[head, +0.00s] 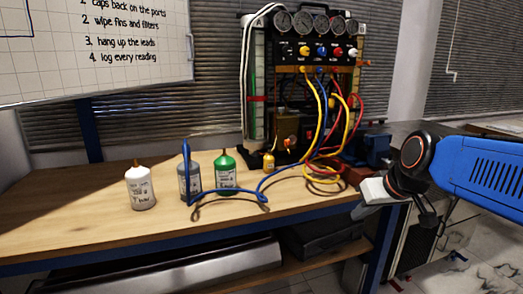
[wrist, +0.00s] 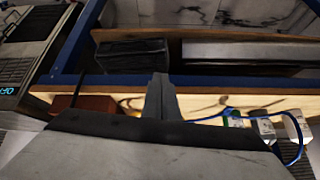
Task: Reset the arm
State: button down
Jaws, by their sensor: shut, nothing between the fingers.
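My blue arm comes in from the right in the head view, with my gripper (head: 362,211) at its end, just off the bench's front right corner. In the wrist view my gripper (wrist: 160,88) shows as dark fingers closed together, with nothing held. Part of the fingers is hidden by the wrist housing in both views.
The wooden bench (head: 90,225) holds a white bottle (head: 141,190), a grey bottle (head: 190,178) and a green bottle (head: 225,170). The gauge rig (head: 305,50) stands behind with looped hoses (head: 325,120). A dark case (head: 325,238) sits below. The bench's left part is clear.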

jog(key=s+d+f+m+g+h, duration=0.1)
jog(key=s+f, duration=0.4)
jog(key=s, duration=0.4)
jog(key=s+d+f+m+h, duration=0.1)
jog(key=s+d+f, duration=0.1)
jog(key=s+f, duration=0.3)
jog(key=s, duration=0.4)
jog(key=shift+d+f+g, duration=0.2)
jog(key=shift+d+g, duration=0.1)
jog(key=shift+g, duration=0.1)
